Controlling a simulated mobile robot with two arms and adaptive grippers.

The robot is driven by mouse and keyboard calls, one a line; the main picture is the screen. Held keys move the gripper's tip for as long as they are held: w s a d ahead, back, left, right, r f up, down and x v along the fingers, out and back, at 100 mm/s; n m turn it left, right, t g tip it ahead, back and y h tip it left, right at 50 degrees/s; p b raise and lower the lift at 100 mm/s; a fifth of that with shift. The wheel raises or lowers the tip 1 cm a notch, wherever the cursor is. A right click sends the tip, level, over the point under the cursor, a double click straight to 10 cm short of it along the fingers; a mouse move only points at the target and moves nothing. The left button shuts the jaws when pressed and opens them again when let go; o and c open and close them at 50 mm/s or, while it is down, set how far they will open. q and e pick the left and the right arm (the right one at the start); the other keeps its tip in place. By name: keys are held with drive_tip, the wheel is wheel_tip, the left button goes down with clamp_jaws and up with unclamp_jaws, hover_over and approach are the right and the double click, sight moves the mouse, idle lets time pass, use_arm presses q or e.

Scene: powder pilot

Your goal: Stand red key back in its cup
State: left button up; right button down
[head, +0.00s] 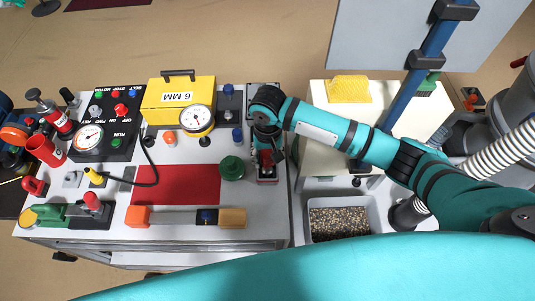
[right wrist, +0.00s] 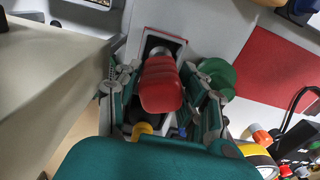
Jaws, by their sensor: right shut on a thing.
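The red key (right wrist: 161,85) is between the fingers of my right gripper (right wrist: 163,100) in the right wrist view. My right gripper is shut on it. In the head view, my right gripper (head: 267,153) points down at the bench's right end, and only a little of the red key (head: 266,160) shows. A square grey-rimmed holder with a dark inside, which looks like the cup (right wrist: 177,43), lies just beyond the key's far end. I cannot tell whether the key's end is inside it. My left gripper is not in view.
A green round knob (head: 232,168) stands close left of my right gripper. A red mat (head: 175,184), a yellow case (head: 178,101) and a gauge (head: 197,119) are further left. A cream cabinet (head: 318,125) stands right of the bench, with a gravel bin (head: 342,219) below.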

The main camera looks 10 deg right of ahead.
drive_tip(key=shift+f, duration=0.6)
idle(0.5)
drive_tip(key=shift+c, duration=0.7)
unclamp_jaws()
drive_tip(key=shift+r, duration=7)
drive_tip(key=s+a, duration=0.3)
drive_tip(key=s, duration=1.2)
drive_tip(key=shift+s+p, duration=0.4)
drive_tip(key=shift+p, duration=0.05)
drive_tip(key=shift+a, duration=0.1)
